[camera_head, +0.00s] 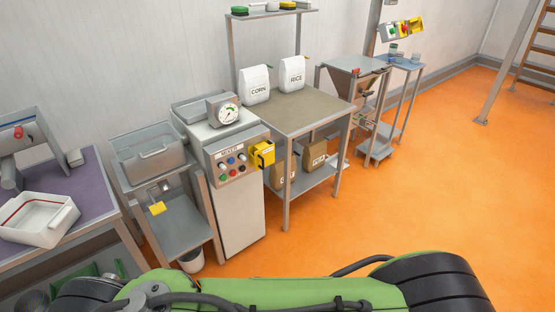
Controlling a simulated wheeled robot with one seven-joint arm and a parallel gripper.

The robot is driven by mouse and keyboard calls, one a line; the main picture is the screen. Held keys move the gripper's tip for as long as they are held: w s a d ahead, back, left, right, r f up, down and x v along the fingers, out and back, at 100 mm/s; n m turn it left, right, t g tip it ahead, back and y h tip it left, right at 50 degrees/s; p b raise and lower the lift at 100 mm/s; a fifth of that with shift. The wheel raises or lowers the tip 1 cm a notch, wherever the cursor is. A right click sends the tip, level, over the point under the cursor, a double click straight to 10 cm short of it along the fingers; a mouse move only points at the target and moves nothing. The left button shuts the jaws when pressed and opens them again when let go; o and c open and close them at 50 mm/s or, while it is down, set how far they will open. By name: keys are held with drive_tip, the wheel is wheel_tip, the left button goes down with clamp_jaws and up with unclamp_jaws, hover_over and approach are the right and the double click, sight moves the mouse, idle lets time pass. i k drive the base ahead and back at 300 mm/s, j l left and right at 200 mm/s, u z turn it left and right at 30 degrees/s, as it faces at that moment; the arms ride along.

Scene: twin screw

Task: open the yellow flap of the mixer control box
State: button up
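A grey machine cabinet (238,205) stands left of centre, with a sloped panel (230,164) of coloured buttons under a small label that I cannot read surely. A yellow flap-like part (262,154) with a black detail sits at the panel's right edge. I cannot tell whether it is open or shut. Another small grey and yellow box (400,29) with a red part and a green button is mounted on a post at the upper right. The frame does not show surely which is the mixer control box. My gripper is not in view; only my green arm crosses the bottom.
A table (309,113) with a CORN bag (257,84) and a RICE bag (292,74) stands right of the cabinet. A grey basin (150,148) is at its left, and a white tray (38,222) lies farther left. The orange floor (420,190) is clear at the right.

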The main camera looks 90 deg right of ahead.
sight(265, 154)
drive_tip(key=z, duration=3.05)
drive_tip(key=i, duration=0.65)
drive_tip(key=i+l+u, duration=0.1)
drive_tip(key=i, duration=0.5)
